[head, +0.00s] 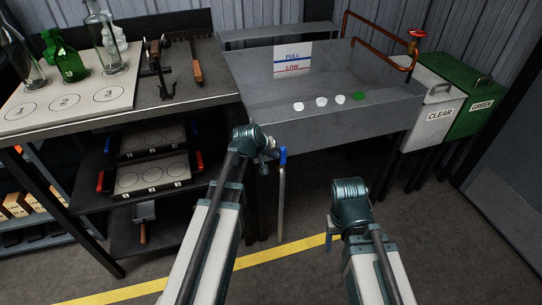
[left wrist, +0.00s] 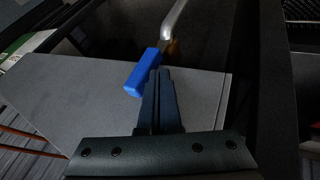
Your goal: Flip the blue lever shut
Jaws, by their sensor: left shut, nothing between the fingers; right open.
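The blue lever (head: 283,156) is on the front of the grey trough, at the top of a thin pipe (head: 281,205) that runs down towards the floor. In the left wrist view the blue lever (left wrist: 143,72) lies slanted, just left of the fingertips. My left gripper (left wrist: 158,75) is shut and empty, with its tips close beside the lever; I cannot tell whether they touch. In the head view my left gripper (head: 268,150) is small and partly hidden by its wrist. My right gripper (head: 331,236) is open and empty, low in front of the trough.
The grey trough (head: 340,122) has several small caps on its front ledge. A workbench (head: 190,92) with bottles stands at the left, with trays on shelves below. The floor at the right is free.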

